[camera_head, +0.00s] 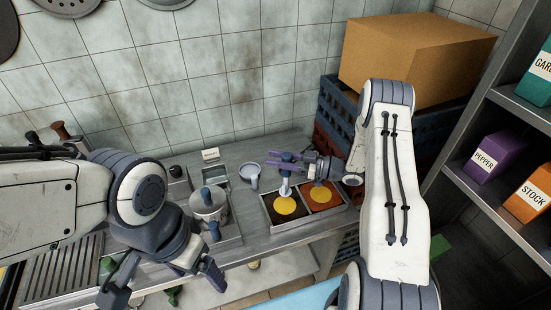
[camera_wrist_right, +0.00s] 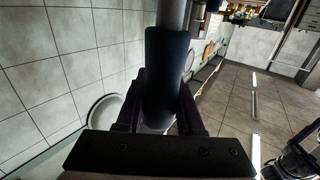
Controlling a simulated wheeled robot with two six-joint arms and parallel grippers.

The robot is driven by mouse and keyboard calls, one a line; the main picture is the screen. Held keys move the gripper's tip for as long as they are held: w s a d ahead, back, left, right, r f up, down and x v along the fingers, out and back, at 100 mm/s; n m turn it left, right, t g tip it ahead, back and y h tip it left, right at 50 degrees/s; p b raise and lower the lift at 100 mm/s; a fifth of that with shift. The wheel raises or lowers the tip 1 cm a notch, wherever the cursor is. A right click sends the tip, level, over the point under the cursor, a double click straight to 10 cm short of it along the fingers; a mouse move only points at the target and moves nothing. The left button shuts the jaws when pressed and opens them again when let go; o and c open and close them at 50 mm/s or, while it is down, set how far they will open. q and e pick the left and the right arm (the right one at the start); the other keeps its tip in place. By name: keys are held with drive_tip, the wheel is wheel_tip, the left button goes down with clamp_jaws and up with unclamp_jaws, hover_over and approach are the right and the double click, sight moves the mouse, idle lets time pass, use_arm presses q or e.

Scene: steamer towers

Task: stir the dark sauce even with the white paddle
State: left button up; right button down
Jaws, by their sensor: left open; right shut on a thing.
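The dark sauce (camera_head: 279,219) fills the left compartment of a two-part tray (camera_head: 297,222), with a yellow patch (camera_head: 287,207) on it. My right gripper (camera_head: 288,160) is shut on the paddle's dark handle (camera_wrist_right: 166,75) above that compartment. The paddle's white lower end (camera_head: 285,189) points down at the yellow patch's far edge; I cannot tell how deep it sits. In the right wrist view, the handle stands between the fingers (camera_wrist_right: 158,100), with a grey shaft above. My left gripper (camera_head: 162,282) is open and empty at the front left, apart from the tray.
The tray's right compartment holds red-orange sauce (camera_head: 334,190) with a yellow patch. A lidded pot (camera_head: 208,209) stands left of the tray, and a pale cup (camera_head: 250,170) behind it. Crates (camera_head: 340,100) with a cardboard box (camera_head: 415,55) stand behind right. A shelf (camera_head: 500,215) stands far right.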

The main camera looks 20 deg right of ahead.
wheel_tip(320, 180, down, 10)
drive_tip(key=b, duration=0.8)
drive_tip(key=shift+r, duration=0.15)
